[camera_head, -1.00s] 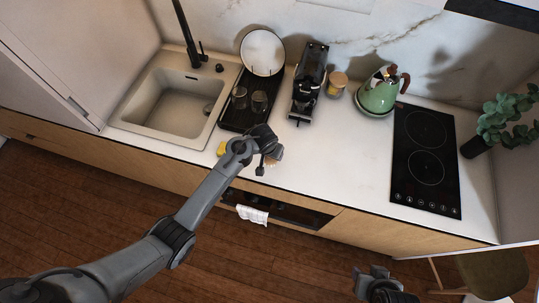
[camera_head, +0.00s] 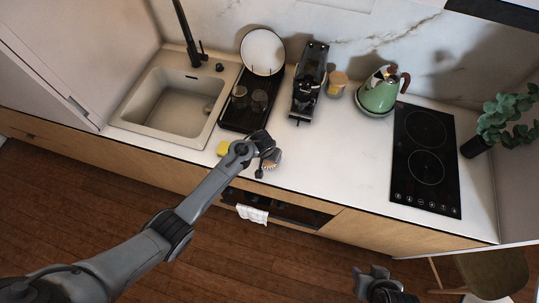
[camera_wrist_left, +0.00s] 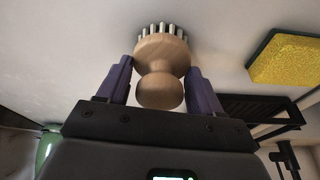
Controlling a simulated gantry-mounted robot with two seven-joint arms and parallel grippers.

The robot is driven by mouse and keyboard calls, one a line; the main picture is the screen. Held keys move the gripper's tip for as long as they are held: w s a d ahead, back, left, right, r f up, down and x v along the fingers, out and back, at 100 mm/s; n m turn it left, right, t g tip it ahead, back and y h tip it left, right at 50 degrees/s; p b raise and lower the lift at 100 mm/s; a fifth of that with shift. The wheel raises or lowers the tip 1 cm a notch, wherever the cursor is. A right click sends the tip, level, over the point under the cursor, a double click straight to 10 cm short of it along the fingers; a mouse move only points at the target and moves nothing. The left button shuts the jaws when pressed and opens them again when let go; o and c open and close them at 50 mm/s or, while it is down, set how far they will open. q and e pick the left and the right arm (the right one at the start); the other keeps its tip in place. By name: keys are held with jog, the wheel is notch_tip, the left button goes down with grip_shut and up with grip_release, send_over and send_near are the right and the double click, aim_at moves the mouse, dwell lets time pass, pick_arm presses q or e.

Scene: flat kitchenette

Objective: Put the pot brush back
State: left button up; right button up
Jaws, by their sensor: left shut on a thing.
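The pot brush (camera_head: 271,165) is a small wooden knob with a ring of bristles. In the left wrist view the brush (camera_wrist_left: 162,62) sits between the two purple fingers, with its knob toward the palm and its bristles facing the white counter. My left gripper (camera_head: 267,154) is shut on it near the counter's front edge, right of the sponge; the fingers also show in the wrist view (camera_wrist_left: 161,84). Whether the bristles touch the counter is unclear. My right gripper (camera_head: 378,284) is low in the head view, away from the counter; its jaws are too unclear to read.
A yellow sponge (camera_head: 224,148) lies left of my left gripper. Behind it is a black drying rack (camera_head: 236,121) with glasses and a plate. The sink (camera_head: 150,118), coffee machine (camera_head: 308,85), jar (camera_head: 337,83), green kettle (camera_head: 377,97) and hob (camera_head: 425,160) stand around. Counter centre-right is clear.

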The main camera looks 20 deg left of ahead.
aim_at(266, 165)
pick_arm(q)
jog(key=o, duration=1.1)
jog(key=shift+r, duration=0.1)
jog(key=shift+s+r, duration=0.1)
jog(key=shift+r, duration=0.4)
jog(key=p+v, duration=0.1)
jog(key=v, duration=1)
jog(key=shift+m, duration=0.6)
jog(key=s+a+r, duration=0.1)
jog(key=s, duration=0.7)
jog(key=s+a+r, duration=0.2)
jog(key=s, duration=0.7)
jog(key=s+a+r, duration=0.2)
jog(key=s, duration=0.7)
jog(key=shift+s, duration=0.25)
notch_tip(266, 165, up, 5)
jog(key=p, duration=0.5)
jog(key=shift+r, duration=0.1)
